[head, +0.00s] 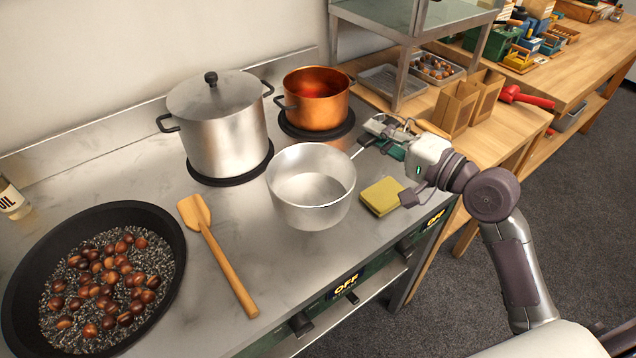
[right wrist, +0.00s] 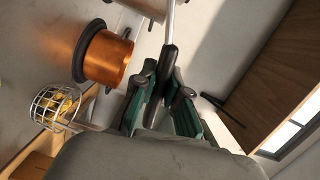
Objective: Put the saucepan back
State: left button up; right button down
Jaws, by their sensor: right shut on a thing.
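The silver saucepan (head: 311,190) is upright and looks empty, over the front of the steel stove top (head: 265,290). I cannot tell whether its base touches the surface. My right gripper (head: 372,138) is shut on the saucepan's handle, at the far right of the pan. In the right wrist view the gripper fingers (right wrist: 163,85) close around the dark grip of the handle (right wrist: 170,22), and the pan's bowl is not visible there. My left gripper is not in view.
A lidded steel pot (head: 222,130) and a copper pot (head: 316,100) stand on dark burners behind. A yellow sponge (head: 382,196) lies right of the saucepan. A wooden spatula (head: 222,260) and a chestnut pan (head: 165,225) are left. Paper bags (head: 456,108) stand on the right table.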

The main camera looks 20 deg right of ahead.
jog(key=w+a+f, duration=0.1)
jog(key=w+f, duration=0.2)
jog(key=w+a+f, duration=0.2)
jog(key=w+f, duration=0.1)
jog(key=f, duration=0.1)
jog(key=w+a+f, duration=0.2)
jog(key=w+f, duration=0.1)
jog(key=shift+w+a+f+b, duration=0.15)
jog(key=shift+w+f+b, duration=0.1)
jog(key=shift+w+b, duration=0.15)
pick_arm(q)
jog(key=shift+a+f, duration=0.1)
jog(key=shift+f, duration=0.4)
pick_arm(e)
jog(key=shift+s, duration=0.1)
jog(key=shift+f, duration=0.15)
jog(key=c, duration=1.2)
grip_release()
